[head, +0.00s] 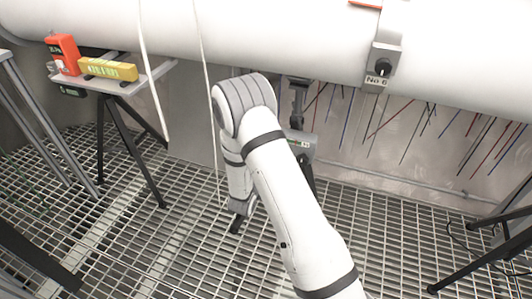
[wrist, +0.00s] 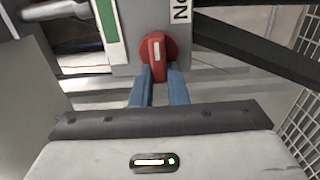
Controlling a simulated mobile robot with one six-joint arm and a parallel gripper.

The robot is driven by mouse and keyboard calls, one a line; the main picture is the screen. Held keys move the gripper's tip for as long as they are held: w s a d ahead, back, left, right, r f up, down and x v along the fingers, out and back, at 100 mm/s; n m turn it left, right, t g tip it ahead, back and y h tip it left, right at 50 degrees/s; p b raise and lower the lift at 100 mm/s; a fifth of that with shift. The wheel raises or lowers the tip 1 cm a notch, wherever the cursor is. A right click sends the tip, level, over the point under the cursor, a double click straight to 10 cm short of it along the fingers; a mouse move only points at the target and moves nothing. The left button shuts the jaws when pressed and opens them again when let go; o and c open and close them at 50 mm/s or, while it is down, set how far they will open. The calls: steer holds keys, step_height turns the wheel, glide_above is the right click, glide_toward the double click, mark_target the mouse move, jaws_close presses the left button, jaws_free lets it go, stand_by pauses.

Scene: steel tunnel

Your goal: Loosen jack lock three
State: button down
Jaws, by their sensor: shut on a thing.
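In the wrist view a red round knob with a raised grip bar and a white mark (wrist: 157,48) sits on a grey block (wrist: 124,50). My gripper (wrist: 158,75) has its two blue fingers shut on the lower end of the grip bar. A white label (wrist: 181,12) beside the knob reads "No", and its number is cut off. In the head view my arm hides the knob and the fingertips. Part of a grey jack head with a small green mark (head: 303,143) shows just right of my arm, under the pipe.
A large white pipe (head: 300,40) runs across the top, with a clamp marked No 6 (head: 380,75). A side stand carries an orange device (head: 64,52) and a yellow level (head: 108,69). Cables hang left of my arm. Dark stand legs rise from the grating floor (head: 130,250).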

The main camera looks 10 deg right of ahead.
stand_by(0.4)
steer(key=c, duration=1.4)
jaws_free()
steer(key=shift+c, duration=0.2)
steer(key=p+v, duration=0.1)
steer(key=v, duration=0.6)
steer(key=shift+s+a, duration=0.2)
steer(key=shift+s, duration=0.15)
